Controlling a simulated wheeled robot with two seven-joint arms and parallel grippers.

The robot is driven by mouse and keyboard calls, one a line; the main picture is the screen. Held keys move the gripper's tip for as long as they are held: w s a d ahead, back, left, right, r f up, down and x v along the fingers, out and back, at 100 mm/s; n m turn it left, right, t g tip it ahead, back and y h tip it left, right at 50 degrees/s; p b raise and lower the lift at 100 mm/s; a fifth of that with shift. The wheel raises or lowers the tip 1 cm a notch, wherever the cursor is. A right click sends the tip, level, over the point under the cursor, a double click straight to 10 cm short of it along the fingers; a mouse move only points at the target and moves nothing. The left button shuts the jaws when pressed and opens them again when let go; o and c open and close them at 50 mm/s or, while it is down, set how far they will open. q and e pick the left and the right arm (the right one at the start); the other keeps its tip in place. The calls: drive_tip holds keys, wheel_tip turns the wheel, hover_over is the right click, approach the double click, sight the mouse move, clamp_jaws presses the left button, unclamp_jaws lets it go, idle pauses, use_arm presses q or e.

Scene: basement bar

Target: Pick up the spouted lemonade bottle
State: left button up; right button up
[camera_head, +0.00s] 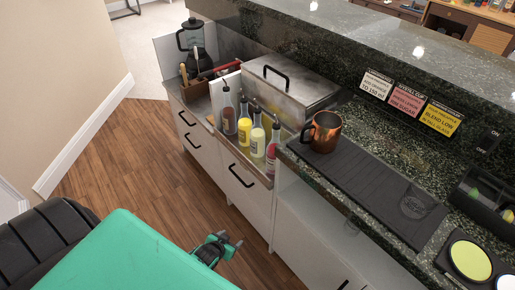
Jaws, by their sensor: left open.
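Several spouted bottles stand upright in a row in a steel rail (227,139) along the counter front. One has a yellow label (244,131), and the one nearer to it has a pale yellow body (257,143); I cannot read which is the lemonade bottle. A bottle with a red part (272,150) stands at the near end, and a dark one (228,118) at the far end. My left gripper (233,246) is open and empty, low in front of the cabinets, below and apart from the bottles. My right gripper is out of view.
A steel lidded box (290,90) stands behind the bottles. A copper mug (324,132) stands on a black bar mat (365,180) to the right. A wooden caddy (199,84) and blender (196,42) are at the far left. The wooden floor (140,150) before the cabinets is clear.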

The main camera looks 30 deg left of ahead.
use_arm(q)
drive_tip(key=w+a+r+t+b, duration=0.3)
drive_tip(key=w+r+t+b, duration=0.1)
drive_tip(key=w+r, duration=0.65)
drive_tip(key=t+b, duration=0.4)
drive_tip(key=b, duration=0.1)
approach(254, 145)
drive_tip(key=w, duration=0.6)
drive_tip(key=shift+w, duration=0.3)
drive_tip(key=w, duration=0.3)
drive_tip(key=shift+w+a+f+b, duration=0.15)
drive_tip(key=shift+a+f+b, duration=0.1)
drive_tip(key=shift+b, duration=0.15)
drive_tip(key=shift+w, duration=0.7)
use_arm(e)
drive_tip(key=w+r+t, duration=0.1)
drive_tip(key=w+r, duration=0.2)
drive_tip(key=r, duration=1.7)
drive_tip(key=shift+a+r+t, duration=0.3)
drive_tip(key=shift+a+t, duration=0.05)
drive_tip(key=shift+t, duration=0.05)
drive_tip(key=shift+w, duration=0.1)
use_arm(q)
drive_tip(key=shift+r, duration=0.1)
drive_tip(key=c, duration=1.1)
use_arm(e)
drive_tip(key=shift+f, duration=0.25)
use_arm(q)
drive_tip(key=shift+r, duration=0.1)
